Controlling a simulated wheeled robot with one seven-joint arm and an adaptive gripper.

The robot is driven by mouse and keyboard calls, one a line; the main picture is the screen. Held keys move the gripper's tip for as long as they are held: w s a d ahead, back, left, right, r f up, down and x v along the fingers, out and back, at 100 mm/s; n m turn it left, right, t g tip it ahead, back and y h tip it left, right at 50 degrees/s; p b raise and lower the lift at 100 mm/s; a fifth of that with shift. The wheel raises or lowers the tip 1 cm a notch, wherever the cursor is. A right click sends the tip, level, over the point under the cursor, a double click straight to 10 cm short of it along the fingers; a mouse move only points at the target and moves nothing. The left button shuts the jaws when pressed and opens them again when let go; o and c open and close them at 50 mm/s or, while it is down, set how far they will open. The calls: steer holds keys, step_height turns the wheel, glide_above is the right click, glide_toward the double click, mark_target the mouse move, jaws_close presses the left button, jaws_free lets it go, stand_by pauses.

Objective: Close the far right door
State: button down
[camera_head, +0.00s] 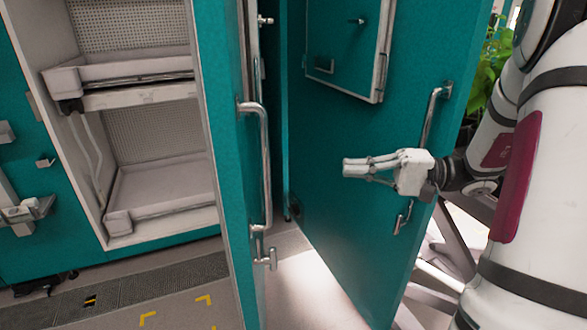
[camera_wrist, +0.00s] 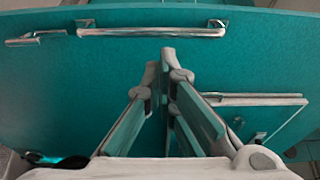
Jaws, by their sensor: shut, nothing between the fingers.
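The far right door (camera_head: 345,200) is a teal panel standing open at an angle, with a metal handle (camera_head: 432,118) and a small latch (camera_head: 403,217) near its right edge. A small inset hatch (camera_head: 345,45) sits high on it. My gripper (camera_head: 350,167) is shut and empty in front of the door's face, left of the handle. In the wrist view the closed fingertips (camera_wrist: 167,58) point toward the teal surface, with the handle (camera_wrist: 150,32) beyond them. I cannot tell whether the fingers touch the door.
Another teal door (camera_head: 232,190) stands open to the left, its long handle (camera_head: 264,165) sticking out. An open chamber with white shelves (camera_head: 160,190) is further left. Green plants (camera_head: 490,75) show behind my arm. Floor (camera_head: 305,285) is clear between the doors.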

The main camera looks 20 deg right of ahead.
steer(key=p+x, duration=0.1)
steer(key=x, duration=1.3)
steer(key=shift+s, duration=0.1)
